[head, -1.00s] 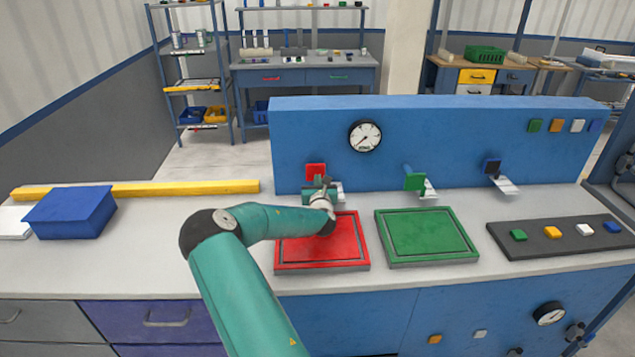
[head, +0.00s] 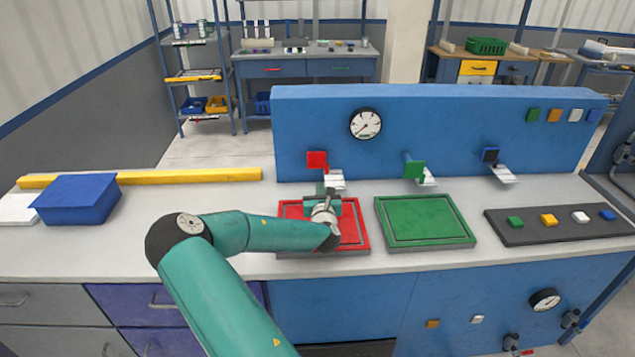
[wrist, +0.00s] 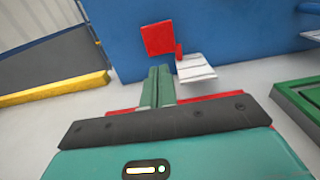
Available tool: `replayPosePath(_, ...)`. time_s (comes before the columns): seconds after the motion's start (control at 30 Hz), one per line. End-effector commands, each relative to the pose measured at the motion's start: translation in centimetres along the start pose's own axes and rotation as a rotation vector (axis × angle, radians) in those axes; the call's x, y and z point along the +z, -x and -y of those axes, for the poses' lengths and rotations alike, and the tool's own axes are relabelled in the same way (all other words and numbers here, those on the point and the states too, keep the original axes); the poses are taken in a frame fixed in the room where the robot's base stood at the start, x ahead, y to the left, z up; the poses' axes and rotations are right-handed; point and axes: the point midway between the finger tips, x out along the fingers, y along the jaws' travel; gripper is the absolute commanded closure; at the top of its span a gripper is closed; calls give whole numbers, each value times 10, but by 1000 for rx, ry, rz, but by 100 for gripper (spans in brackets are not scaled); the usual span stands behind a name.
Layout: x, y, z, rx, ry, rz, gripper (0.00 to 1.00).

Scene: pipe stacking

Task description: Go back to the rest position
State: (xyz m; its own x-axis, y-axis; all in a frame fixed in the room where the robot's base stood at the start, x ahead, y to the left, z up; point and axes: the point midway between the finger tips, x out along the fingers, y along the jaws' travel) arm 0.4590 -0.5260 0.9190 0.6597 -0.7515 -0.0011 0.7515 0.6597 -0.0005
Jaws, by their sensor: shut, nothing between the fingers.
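My gripper (head: 322,193) is above the far part of the red tray (head: 357,230), in front of the blue panel (head: 230,92). In the wrist view my gripper (wrist: 158,75) shows its two green fingers together, with nothing between them. The fingers point toward the panel, below the red square (wrist: 158,38) and left of a white ridged plate (wrist: 195,68). My gripper and wrist hide part of the red tray.
A green tray (head: 425,222) lies to the right, then a dark strip (head: 530,232) with coloured blocks. A blue box (head: 77,198) and a yellow bar (head: 190,175) lie at left.

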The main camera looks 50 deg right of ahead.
Motion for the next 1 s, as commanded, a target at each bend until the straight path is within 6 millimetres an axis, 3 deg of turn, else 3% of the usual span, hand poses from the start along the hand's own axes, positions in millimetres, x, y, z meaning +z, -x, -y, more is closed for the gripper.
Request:
replayPosePath(0.47,0,9,-1,-24,-74,-17,100)
replayPosePath(0.63,-2,19,-10,-119,-380,-96,100)
replayPosePath(0.77,-4,34,-29,-206,-684,-184,100)
replayPosePath(1.0,0,75,-87,-352,-1189,-368,100)
